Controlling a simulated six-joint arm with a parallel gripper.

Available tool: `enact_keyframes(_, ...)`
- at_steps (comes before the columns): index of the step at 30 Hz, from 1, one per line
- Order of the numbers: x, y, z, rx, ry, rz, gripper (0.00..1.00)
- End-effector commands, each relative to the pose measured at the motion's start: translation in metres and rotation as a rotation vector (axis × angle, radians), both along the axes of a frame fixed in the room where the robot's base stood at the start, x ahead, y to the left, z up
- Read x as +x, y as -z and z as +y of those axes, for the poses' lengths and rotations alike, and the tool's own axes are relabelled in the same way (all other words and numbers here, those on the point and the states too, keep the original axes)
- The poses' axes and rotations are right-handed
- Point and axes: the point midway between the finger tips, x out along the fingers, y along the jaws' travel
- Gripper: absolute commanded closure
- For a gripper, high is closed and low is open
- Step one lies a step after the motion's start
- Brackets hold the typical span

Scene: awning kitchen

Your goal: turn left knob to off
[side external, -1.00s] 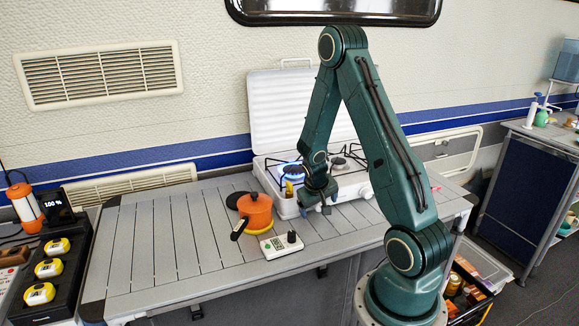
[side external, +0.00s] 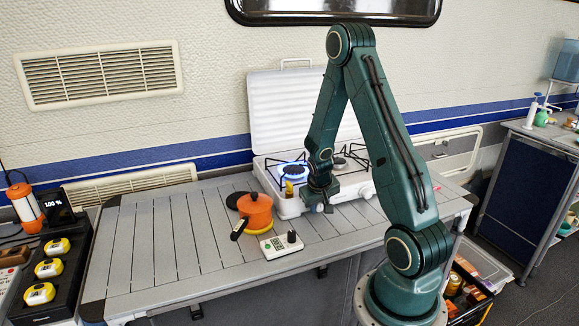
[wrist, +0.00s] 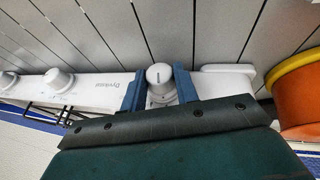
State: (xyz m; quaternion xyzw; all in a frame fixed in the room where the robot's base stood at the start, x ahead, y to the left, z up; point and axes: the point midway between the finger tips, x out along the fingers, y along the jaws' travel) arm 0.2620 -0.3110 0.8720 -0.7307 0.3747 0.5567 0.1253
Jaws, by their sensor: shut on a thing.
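The white two-burner stove (side external: 284,207) stands on the slatted table with its lid raised. A blue flame (side external: 292,170) burns on its left burner. The left knob (wrist: 160,75) is a white round knob with a dark line, seen in the wrist view. My gripper (wrist: 160,88) has its two blue fingers shut on this knob, one on each side. In the side view my gripper (side external: 318,207) is at the stove's front, and hides the knob. Another white knob (wrist: 58,80) shows farther left in the wrist view, clear of the fingers.
An orange pot (side external: 256,212) stands left of the stove, with a dark handle toward the front. A white device with a black knob (side external: 282,245) lies in front of it. The table's left part (side external: 160,240) is clear.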

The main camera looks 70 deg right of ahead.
Motion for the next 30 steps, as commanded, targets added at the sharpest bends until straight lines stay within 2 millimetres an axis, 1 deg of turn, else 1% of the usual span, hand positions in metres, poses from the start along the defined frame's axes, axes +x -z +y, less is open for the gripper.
enact_keyframes(1,0.0007,-0.0020,-0.0036,0.010,0.005,-0.026,0.86)
enact_keyframes(6,0.0005,-0.0019,-0.0043,0.067,0.003,-0.083,0.86)
enact_keyframes(17,0.0013,-0.0024,-0.0048,0.095,0.000,-0.115,0.86)
enact_keyframes(30,-0.0007,-0.0028,-0.0077,0.222,0.000,-0.245,0.86)
